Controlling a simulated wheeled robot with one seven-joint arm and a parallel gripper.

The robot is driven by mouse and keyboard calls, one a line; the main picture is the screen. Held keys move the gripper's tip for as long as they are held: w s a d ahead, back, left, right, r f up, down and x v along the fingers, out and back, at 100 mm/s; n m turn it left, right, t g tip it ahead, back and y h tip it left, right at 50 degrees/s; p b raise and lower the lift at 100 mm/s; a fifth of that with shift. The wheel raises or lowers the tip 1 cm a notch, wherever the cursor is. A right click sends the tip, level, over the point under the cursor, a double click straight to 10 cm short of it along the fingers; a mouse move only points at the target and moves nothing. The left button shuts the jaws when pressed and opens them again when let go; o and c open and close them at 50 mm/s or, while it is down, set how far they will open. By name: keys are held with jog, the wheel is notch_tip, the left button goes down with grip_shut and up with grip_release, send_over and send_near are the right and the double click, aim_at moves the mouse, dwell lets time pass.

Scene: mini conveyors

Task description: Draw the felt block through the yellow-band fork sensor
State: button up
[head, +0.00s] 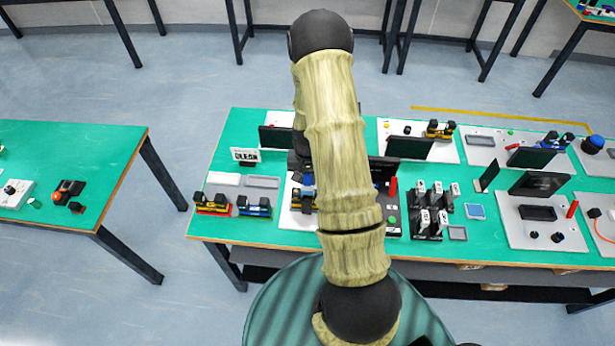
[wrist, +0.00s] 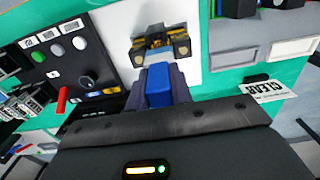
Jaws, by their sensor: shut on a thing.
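In the wrist view my gripper (wrist: 157,74) is shut on the blue felt block (wrist: 159,88), which sits between its two grey fingers. The yellow-band fork sensor (wrist: 163,46) stands on a white plate just beyond the block, with a visible space between its two dark posts. The block appears in line with that space; I cannot tell whether they touch. In the head view my arm hides most of the gripper. The block (head: 308,180) shows as a small blue patch beside the arm, and the yellow-band sensor (head: 303,202) is partly visible below it.
A red-band fork sensor (head: 212,204) and a blue-band one (head: 256,206) stand to the left. A black control panel (wrist: 72,65) with a red lever (wrist: 62,100) flanks the white plate.

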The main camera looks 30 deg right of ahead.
aim_at(307, 186)
jog(key=shift+f+b, duration=1.9)
jog(key=shift+f, duration=0.65)
jog(key=shift+r, duration=0.15)
jog(key=shift+r+p, duration=2.1)
jog(key=shift+r, duration=0.9)
jog(key=shift+f, duration=0.1)
